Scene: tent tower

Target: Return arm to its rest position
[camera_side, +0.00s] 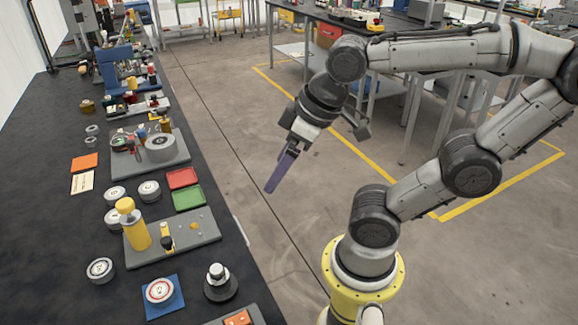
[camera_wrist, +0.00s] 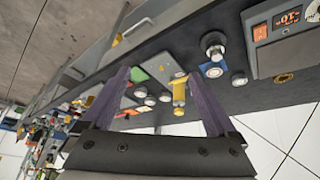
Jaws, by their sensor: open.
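My gripper (camera_side: 271,188) hangs over the open floor to the right of the black workbench in the side view, well clear of it. Its purple fingers point down and to the left. In the wrist view my gripper (camera_wrist: 160,82) shows its two purple fingers spread wide apart with nothing between them. My arm is folded back above its yellow base, with the elbow raised at the upper right of the side view.
The black workbench (camera_side: 62,245) carries a grey plate with a yellow cylinder (camera_side: 140,236), a blue square with a round disc (camera_side: 160,291), red (camera_side: 182,178) and green (camera_side: 188,198) trays and several white discs. The floor (camera_side: 215,110) around my gripper is free. Another table (camera_side: 300,16) stands behind.

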